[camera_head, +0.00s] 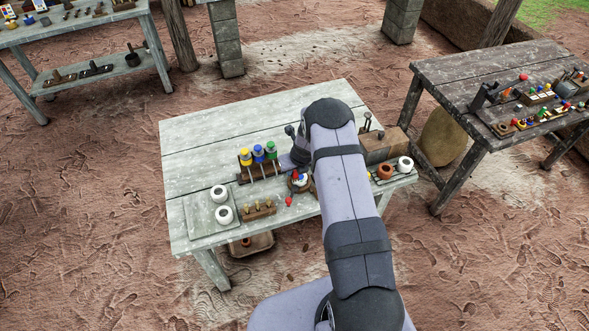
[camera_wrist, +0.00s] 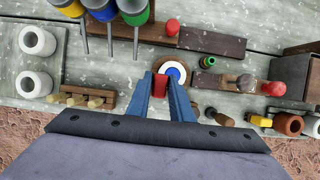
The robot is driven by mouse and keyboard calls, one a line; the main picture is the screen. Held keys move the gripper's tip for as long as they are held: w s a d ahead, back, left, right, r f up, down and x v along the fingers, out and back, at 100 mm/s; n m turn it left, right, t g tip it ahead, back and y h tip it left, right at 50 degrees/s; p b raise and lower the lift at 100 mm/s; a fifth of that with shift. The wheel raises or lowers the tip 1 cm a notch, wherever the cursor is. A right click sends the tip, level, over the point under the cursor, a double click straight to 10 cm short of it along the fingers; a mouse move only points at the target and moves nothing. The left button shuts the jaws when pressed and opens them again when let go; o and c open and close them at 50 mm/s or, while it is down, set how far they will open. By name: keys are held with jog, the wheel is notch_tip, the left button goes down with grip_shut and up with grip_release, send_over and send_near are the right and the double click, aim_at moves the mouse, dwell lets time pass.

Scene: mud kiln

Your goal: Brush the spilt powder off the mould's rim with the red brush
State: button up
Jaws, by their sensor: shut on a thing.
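In the wrist view, my gripper (camera_wrist: 163,87) is shut on the red brush (camera_wrist: 160,87). Only a short red part of the brush shows between the blue fingers; its bristles are hidden. The mould (camera_wrist: 172,63) is just beyond the fingertips, a round brown piece with a white ring and a blue centre. The brush overlaps its near side, and I cannot tell if they touch. In the head view the mould (camera_head: 299,181) is beside my arm. Spilt powder on the rim is too small to make out.
A rack with yellow, blue and green-topped tools (camera_head: 258,154) stands left of the mould. Two white cups (camera_head: 224,214) and a block with pegs (camera_head: 259,210) lie further left. A wooden box (camera_head: 380,146) and an orange pot (camera_head: 385,171) stand right. The table's back left is clear.

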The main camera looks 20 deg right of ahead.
notch_tip(320, 180, down, 4)
jog(key=b, duration=0.3)
jog(key=shift+r, duration=0.2)
jog(key=shift+d+r, duration=0.1)
jog(key=shift+d, duration=0.2)
grip_shut()
jog(key=shift+d+b, duration=0.35)
jog(key=shift+d, duration=0.05)
jog(key=shift+d+b, duration=0.95)
jog(key=shift+d, duration=0.9)
jog(key=shift+a+p, duration=0.4)
jog(key=shift+a, duration=0.4)
jog(key=shift+a+p, duration=1.1)
jog(key=shift+a, duration=0.75)
notch_tip(320, 180, up, 8)
jog(key=p, duration=0.7)
jog(key=shift+d, duration=0.1)
